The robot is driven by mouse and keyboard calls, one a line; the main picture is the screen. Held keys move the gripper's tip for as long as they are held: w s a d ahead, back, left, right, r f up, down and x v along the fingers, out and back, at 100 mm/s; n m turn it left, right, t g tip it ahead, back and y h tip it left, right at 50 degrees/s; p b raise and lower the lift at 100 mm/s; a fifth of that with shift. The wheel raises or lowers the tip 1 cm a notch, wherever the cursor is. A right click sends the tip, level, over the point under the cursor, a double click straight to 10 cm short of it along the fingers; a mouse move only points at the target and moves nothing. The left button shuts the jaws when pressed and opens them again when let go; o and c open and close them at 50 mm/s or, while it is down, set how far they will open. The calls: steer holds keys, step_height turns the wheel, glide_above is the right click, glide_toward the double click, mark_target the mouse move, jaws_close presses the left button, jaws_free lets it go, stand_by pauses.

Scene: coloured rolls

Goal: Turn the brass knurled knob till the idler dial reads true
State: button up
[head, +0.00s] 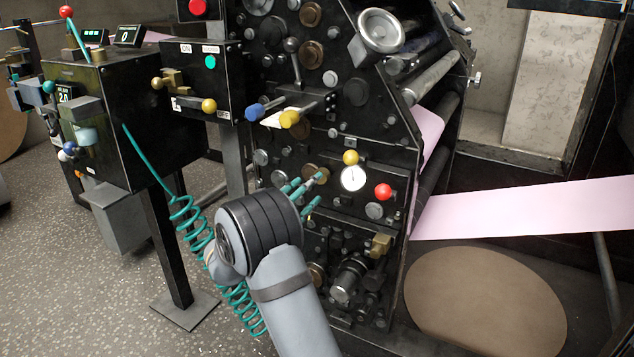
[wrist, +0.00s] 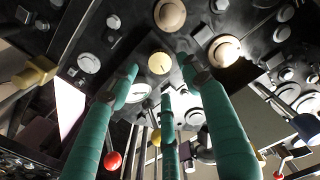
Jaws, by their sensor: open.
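The white dial (head: 353,178) sits on the lower dark panel of the press, below a yellow ball knob; its reading is too small to make out. A round brass-brown knob (head: 316,172) is left of the dial, partly behind my fingers. I cannot tell for certain that it is the knurled one. My gripper (head: 307,190) has teal fingers, spread open and pointing at the panel. In the wrist view the open fingers (wrist: 160,80) surround a small pale yellowish round knob (wrist: 162,63) with a dark mark. I see no clear contact. A whitish disc (wrist: 136,90) shows between the fingers.
A red ball knob (head: 383,191) and a yellow ball knob (head: 351,157) stick out near the dial. Blue (head: 256,111) and yellow (head: 290,118) handles project above my fingers. A teal coiled hose (head: 185,215) hangs left of my arm. A pink web (head: 530,208) runs out right.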

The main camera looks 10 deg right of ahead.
steer(key=shift+x, duration=2.65)
steer(key=c, duration=0.3)
steer(key=c, duration=0.8)
steer(key=shift+c, duration=0.2)
steer(key=shift+f+b, duration=0.1)
steer(key=shift+b, duration=0.6)
steer(key=shift+m+b, duration=2.9)
steer(key=shift+b, duration=0.3)
